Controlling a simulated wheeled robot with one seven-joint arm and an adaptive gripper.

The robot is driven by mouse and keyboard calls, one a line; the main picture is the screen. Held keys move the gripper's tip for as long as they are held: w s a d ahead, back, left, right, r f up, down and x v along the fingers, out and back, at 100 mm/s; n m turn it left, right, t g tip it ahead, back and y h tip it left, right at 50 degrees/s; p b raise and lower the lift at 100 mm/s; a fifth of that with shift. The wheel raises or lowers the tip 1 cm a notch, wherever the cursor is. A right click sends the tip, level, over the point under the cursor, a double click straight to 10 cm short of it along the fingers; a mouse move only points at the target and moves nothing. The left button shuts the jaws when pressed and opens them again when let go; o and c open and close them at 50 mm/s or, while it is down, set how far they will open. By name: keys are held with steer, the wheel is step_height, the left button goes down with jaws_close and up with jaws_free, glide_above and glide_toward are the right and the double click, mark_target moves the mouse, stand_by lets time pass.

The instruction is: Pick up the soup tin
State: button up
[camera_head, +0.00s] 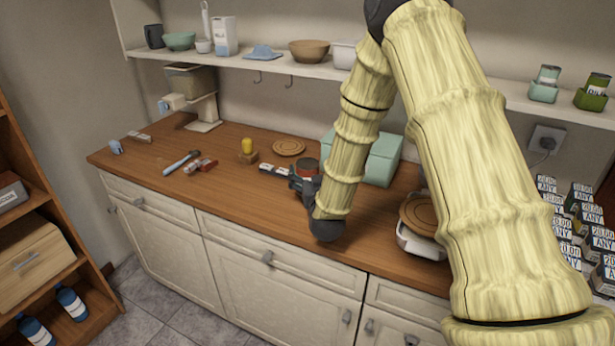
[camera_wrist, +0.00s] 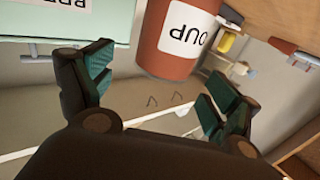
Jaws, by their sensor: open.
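The soup tin (camera_head: 308,166) is a red-brown can standing on the wooden counter (camera_head: 235,210), partly hidden behind my gripper in the head view. In the wrist view the tin (camera_wrist: 178,40) shows large and upside down, with a white label whose visible letters read "OUP". My gripper (camera_head: 297,184) is low over the counter at the tin's near side. In the wrist view my gripper (camera_wrist: 157,88) is open, with its dark green finger pads spread. The tin appears just beyond the gap between the fingers. I cannot tell whether either finger touches it.
A pale green bread box (camera_head: 384,160) stands close behind and right of the tin. A small white-labelled item (camera_head: 274,170) lies just left of my gripper. A scale (camera_head: 420,244) is at right.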

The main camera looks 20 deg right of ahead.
mark_target(307, 162)
steer(key=shift+w+d+r+p, duration=0.1)
steer(key=shift+w+r+p, duration=0.15)
steer(key=shift+w, duration=0.3)
steer(key=shift+p+x, duration=0.75)
steer(key=shift+x, duration=1.4)
steer(key=shift+f, duration=0.2)
steer(key=c, duration=1.4)
steer(key=shift+c, duration=0.9)
steer(key=shift+r, duration=0.15)
